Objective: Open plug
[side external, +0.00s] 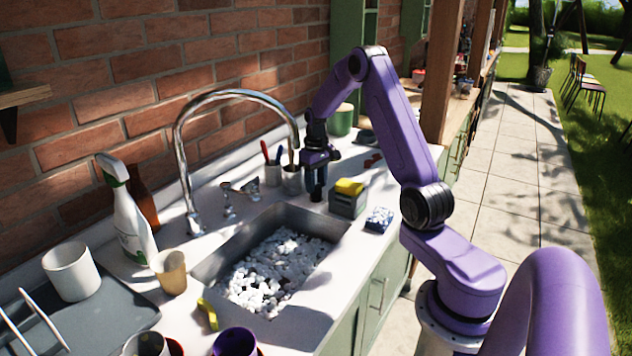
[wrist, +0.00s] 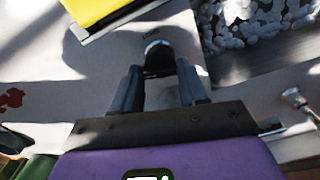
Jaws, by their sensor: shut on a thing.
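The sink (side external: 212,262) is set in the white counter and holds many white, foam-like lumps (side external: 275,265); its drain is hidden. The lumps also show at the upper right of the wrist view (wrist: 250,28). My gripper (side external: 318,190) points down at the counter beyond the sink's far end. In the wrist view, my gripper (wrist: 158,78) has its two dark fingers on either side of a small dark round knob (wrist: 158,50) with a bright top, and is shut on it. The knob stands on the counter with faint marking beside it. In the side view the fingers hide it.
A grey box with a yellow top (side external: 350,187) stands close right of my gripper, with a blue-white sponge (side external: 379,218) nearer. A utensil cup (side external: 292,181) is close on the left. The curved tap (side external: 186,160) arches over the sink; a spray bottle (side external: 130,222) stands left.

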